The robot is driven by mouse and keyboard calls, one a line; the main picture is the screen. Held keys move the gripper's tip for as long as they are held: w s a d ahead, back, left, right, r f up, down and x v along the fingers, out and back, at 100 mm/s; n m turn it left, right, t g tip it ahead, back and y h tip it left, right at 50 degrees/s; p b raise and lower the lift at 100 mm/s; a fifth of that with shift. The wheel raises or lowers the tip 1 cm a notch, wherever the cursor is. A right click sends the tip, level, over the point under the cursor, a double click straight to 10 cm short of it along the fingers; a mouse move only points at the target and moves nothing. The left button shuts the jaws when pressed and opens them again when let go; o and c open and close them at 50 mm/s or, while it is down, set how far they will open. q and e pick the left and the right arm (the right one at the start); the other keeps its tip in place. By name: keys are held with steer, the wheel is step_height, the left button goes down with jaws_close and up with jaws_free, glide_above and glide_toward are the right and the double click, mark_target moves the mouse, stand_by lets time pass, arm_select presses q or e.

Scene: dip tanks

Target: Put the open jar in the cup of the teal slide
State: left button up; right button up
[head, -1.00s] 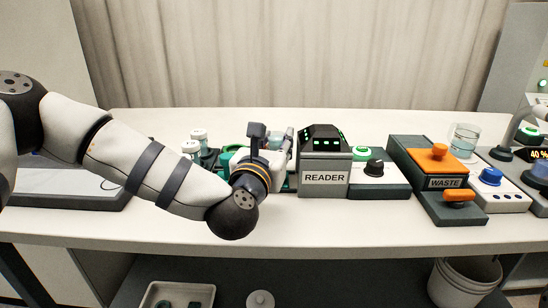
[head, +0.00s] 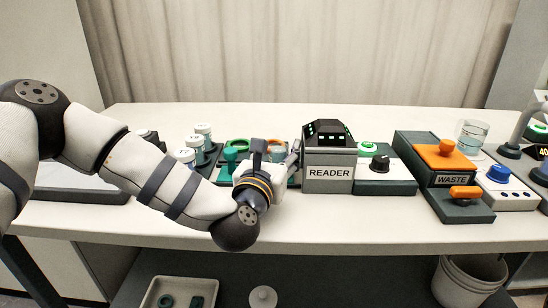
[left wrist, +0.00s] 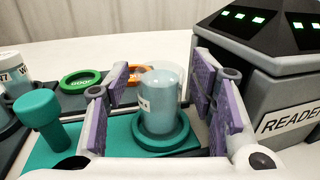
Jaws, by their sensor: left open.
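A pale blue, see-through jar (left wrist: 160,92) without a lid stands upright in the left wrist view. Its base appears to sit inside the round teal cup (left wrist: 168,147) of the teal slide (left wrist: 52,158). The slide's teal knob (left wrist: 42,112) stands to the left; it also shows in the head view (head: 231,154). My left gripper (left wrist: 160,82) is open, with its purple-padded fingers on either side of the jar and gaps visible. In the head view my left gripper (head: 277,152) hides the jar and cup. My right gripper is not in view.
The grey reader (head: 328,172) stands close to the right of my left gripper. A green ring (left wrist: 80,81) and an orange ring (left wrist: 133,74) lie behind the slide. White-capped jars (head: 204,131) stand to the left. The waste box (head: 411,149) is farther right.

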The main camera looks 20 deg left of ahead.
arm_select(q)
steer(key=s, duration=1.2)
steer(key=shift+d, duration=0.2)
